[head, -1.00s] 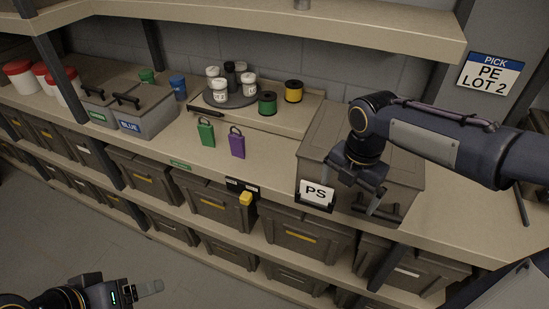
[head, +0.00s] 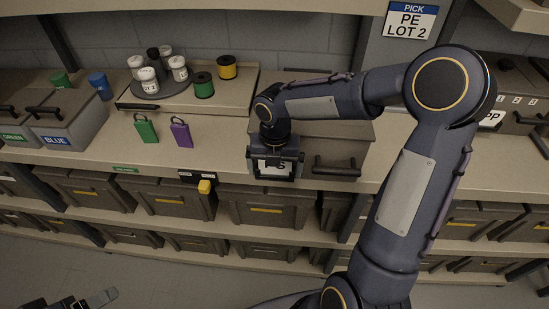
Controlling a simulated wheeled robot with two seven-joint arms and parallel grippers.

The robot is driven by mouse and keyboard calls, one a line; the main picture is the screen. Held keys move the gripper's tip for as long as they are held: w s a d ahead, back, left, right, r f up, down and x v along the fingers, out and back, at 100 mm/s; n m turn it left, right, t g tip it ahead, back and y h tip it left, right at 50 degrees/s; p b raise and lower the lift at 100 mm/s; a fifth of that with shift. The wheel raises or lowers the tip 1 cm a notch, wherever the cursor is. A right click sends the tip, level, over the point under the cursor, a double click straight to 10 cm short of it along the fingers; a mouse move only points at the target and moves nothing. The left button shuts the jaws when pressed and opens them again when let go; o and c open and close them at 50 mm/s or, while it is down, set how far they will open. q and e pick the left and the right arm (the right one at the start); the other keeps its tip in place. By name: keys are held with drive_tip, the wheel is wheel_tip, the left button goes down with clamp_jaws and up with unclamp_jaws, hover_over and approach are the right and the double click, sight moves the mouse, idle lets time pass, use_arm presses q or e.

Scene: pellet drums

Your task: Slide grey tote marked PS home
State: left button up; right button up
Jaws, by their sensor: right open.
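The grey tote marked PS (head: 345,134) stands on the shelf's top surface, right of the spools, with its front near the shelf edge. Its PS label (head: 274,168) is partly covered by my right gripper (head: 277,176). My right gripper is open and points down at the tote's left front, around the label; I cannot tell whether it touches. A dark handle (head: 336,167) shows on the tote's front, to the right of the gripper. My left gripper (head: 98,300) shows only in part at the bottom left, over the floor, far from the tote.
GREEN and BLUE bins are at left. Another tote marked PP (head: 512,120) is at right. Several brown bins fill the shelf below.

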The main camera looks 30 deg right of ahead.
drive_tip(key=shift+f, duration=0.2)
drive_tip(key=shift+c, duration=0.3)
drive_tip(key=c, duration=1.2)
drive_tip(key=shift+w+d+r, duration=0.1)
drive_tip(key=shift+w, duration=0.1)
drive_tip(key=w+d+p, duration=0.2)
drive_tip(key=w, duration=0.1)
drive_tip(key=shift+w+d, duration=0.1)
drive_tip(key=shift+w, duration=0.2)
drive_tip(key=shift+w+d+p, duration=0.4)
drive_tip(key=shift+w, duration=0.2)
